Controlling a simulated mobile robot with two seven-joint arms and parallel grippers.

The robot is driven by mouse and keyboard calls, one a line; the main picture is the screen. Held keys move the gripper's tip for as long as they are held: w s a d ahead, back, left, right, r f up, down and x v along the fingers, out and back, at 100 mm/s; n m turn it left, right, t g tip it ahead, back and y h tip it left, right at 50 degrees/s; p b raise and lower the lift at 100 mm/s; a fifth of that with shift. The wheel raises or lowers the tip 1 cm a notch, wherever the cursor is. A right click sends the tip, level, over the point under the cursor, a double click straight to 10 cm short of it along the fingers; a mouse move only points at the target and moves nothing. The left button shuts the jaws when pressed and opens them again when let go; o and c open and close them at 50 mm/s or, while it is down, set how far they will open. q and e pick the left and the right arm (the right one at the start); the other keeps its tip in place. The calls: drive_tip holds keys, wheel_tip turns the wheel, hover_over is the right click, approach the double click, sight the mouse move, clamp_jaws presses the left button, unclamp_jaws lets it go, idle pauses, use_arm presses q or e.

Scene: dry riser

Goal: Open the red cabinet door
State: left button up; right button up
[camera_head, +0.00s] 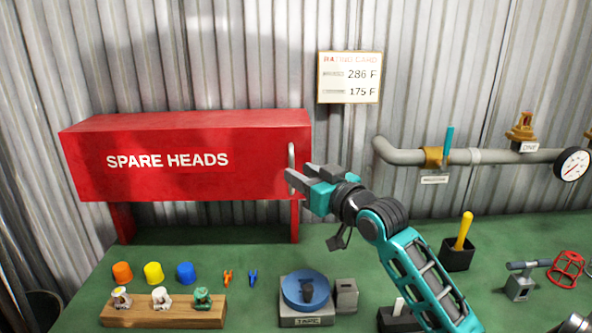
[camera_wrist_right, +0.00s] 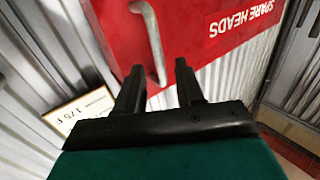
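The red cabinet (camera_head: 180,158), lettered SPARE HEADS, stands on red legs at the back left of the green bench. Its front door is shut, with a pale vertical bar handle (camera_head: 291,163) near the right edge. My right gripper (camera_head: 288,175) is at the handle's lower end, fingers pointing left toward it. In the right wrist view the fingers (camera_wrist_right: 160,78) are apart, and the handle (camera_wrist_right: 155,40) shows beyond and between their tips. Nothing is seen gripped; I cannot tell whether a finger touches the handle. My left gripper is not in view.
In front of the cabinet are coloured caps (camera_head: 153,273), a wooden block (camera_head: 163,311) with sprinkler heads, and a blue tape roll (camera_head: 304,289). A grey pipe (camera_head: 490,156) with a gauge (camera_head: 572,164) runs along the wall at right. A rating card (camera_head: 349,78) hangs above.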

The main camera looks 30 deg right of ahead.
drive_tip(key=shift+w, duration=1.35)
clamp_jaws()
